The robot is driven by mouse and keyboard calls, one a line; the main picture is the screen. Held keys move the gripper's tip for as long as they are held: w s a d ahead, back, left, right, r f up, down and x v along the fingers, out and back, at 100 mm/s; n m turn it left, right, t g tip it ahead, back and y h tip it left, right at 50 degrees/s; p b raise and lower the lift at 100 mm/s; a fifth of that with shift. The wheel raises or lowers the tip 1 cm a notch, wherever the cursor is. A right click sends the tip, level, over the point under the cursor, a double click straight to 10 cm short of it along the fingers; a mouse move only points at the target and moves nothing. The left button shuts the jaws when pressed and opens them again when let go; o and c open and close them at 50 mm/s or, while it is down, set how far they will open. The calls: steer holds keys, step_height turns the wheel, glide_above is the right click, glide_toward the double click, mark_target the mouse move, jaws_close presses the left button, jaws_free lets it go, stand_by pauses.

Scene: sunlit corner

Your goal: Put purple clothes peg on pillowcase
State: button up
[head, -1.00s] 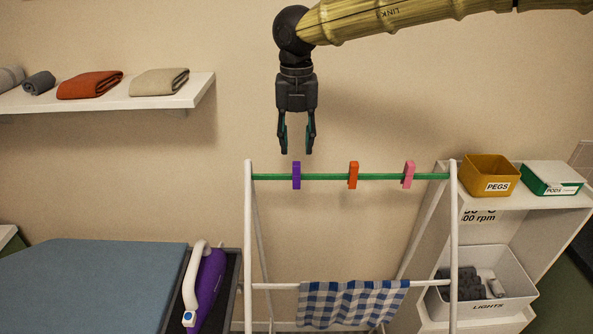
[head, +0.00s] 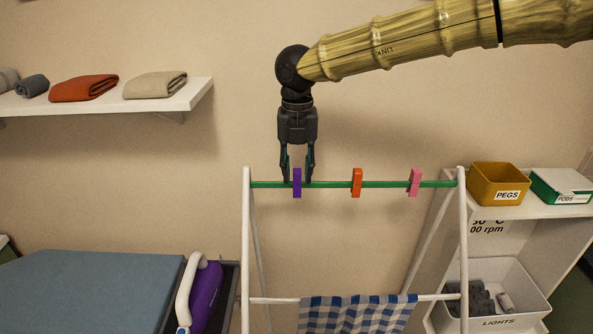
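The purple clothes peg (head: 297,184) is clipped upright on the green top rail (head: 330,185) of the white drying rack. My gripper (head: 297,178) points straight down over it, its open fingers on either side of the peg's upper part. I cannot tell whether the fingers touch the peg. A blue and white checked cloth (head: 357,314), perhaps the pillowcase, hangs over the rack's lower white rail, below and to the right of the peg. Its bottom is cut off by the frame edge.
An orange peg (head: 356,183) and a pink peg (head: 415,183) are on the same rail to the right. A PEGS box (head: 498,185) stands on the right shelf unit. An ironing board (head: 90,290) with a purple iron (head: 205,296) is at lower left.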

mark_target(297, 170)
steer(key=shift+s, duration=0.1)
steer(key=shift+c, duration=0.9)
steer(key=shift+w+f, duration=0.1)
steer(key=shift+w, duration=0.1)
steer(key=shift+c, duration=1.4)
step_height(297, 170, up, 7)
steer(key=p, duration=0.6)
